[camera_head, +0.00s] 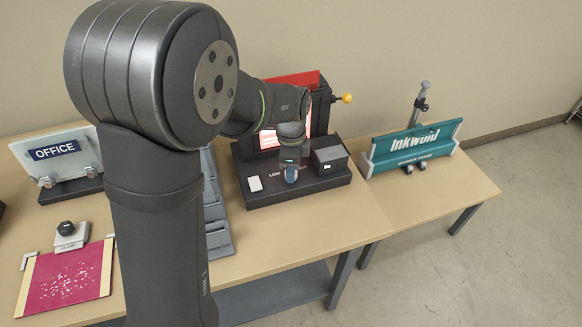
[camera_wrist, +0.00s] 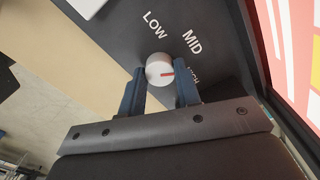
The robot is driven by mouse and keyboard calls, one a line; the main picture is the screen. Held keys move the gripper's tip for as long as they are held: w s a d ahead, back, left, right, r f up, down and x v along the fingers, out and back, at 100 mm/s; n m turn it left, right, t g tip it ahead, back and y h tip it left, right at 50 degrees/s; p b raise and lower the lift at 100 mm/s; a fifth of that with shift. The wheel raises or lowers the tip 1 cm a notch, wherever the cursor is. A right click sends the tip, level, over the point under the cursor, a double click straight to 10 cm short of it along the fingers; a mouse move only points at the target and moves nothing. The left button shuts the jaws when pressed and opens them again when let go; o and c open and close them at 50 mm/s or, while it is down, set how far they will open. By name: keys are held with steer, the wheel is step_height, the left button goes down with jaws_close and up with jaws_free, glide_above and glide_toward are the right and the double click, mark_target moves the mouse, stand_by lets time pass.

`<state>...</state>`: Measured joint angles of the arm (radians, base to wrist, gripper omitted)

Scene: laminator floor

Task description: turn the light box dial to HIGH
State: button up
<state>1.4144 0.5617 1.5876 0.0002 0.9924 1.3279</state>
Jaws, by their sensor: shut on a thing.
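The light box (camera_head: 300,190) is a dark unit on the table with a lit panel, also seen in the wrist view (camera_wrist: 105,45). Its dial (camera_wrist: 157,66) is a pale round knob with a red pointer mark. LOW, MID and HIGH are printed around it. The red mark points right in the wrist view, towards the HIGH label (camera_wrist: 193,76), which a finger partly covers. My gripper (camera_wrist: 160,85) is shut on the dial, one blue finger on each side. In the head view my gripper (camera_head: 291,174) hides the dial.
On the light box base are a white rocker-like piece (camera_head: 254,184) at left and a grey block (camera_head: 329,160) at right. A teal Inkwold sign holder (camera_head: 412,150) stands further right. Grey trays (camera_head: 215,215) lie beside the box.

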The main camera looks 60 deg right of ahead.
steer(key=shift+m, duration=2.2)
steer(key=o, duration=1)
